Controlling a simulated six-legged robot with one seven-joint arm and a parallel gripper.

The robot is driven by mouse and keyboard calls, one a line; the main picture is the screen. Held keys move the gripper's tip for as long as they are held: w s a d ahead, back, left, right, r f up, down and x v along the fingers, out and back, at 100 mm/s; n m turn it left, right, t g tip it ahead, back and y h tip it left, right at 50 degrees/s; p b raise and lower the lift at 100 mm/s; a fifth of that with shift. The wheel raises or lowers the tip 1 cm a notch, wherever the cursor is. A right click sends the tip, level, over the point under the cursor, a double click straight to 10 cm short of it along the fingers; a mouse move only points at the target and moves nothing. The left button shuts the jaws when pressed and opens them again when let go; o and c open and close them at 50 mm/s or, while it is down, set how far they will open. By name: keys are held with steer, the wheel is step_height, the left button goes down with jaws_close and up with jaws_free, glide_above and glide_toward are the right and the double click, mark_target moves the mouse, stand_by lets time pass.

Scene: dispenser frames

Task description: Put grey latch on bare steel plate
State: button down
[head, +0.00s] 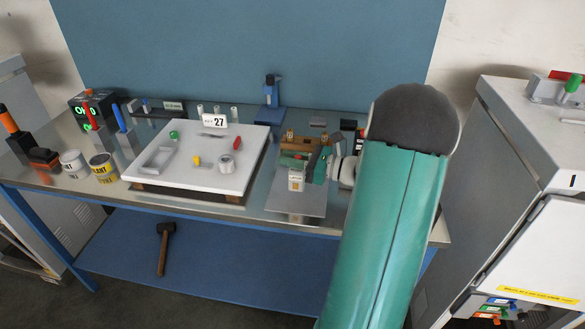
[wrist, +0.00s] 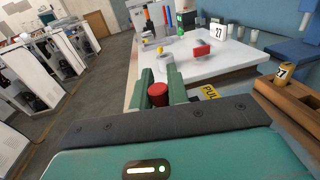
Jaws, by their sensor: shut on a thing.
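My gripper (wrist: 158,90) has its green fingers shut on a small red round piece (wrist: 158,94). In the head view my gripper (head: 322,166) is low over the bare steel plate (head: 298,205), at the right of the bench; the held piece is not clear there. The plate lies flat beside the white panel. A grey round piece (head: 226,165) sits on the panel's right part and also shows in the wrist view (wrist: 167,63); I cannot tell if it is the grey latch. A thin grey flat piece (head: 213,135) lies toward the panel's back.
The white panel (head: 190,182) carries green, yellow and red pieces and a 27 card (head: 215,121). A wooden rack (head: 299,143) stands behind the plate. Paint tins (head: 103,168) stand at left. A cabinet (head: 520,140) is at right. The plate's front is clear.

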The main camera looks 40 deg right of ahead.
steer(key=shift+d+f, duration=0.2)
steer(key=shift+f, duration=0.05)
steer(key=shift+d+f, duration=0.15)
steer(key=shift+f, duration=1.5)
steer(key=shift+w+f, duration=0.1)
steer(key=c, duration=1.4)
jaws_free()
steer(key=shift+o, duration=0.2)
steer(key=v, duration=0.7)
steer(key=shift+s+d, duration=0.1)
steer(key=shift+s, duration=0.2)
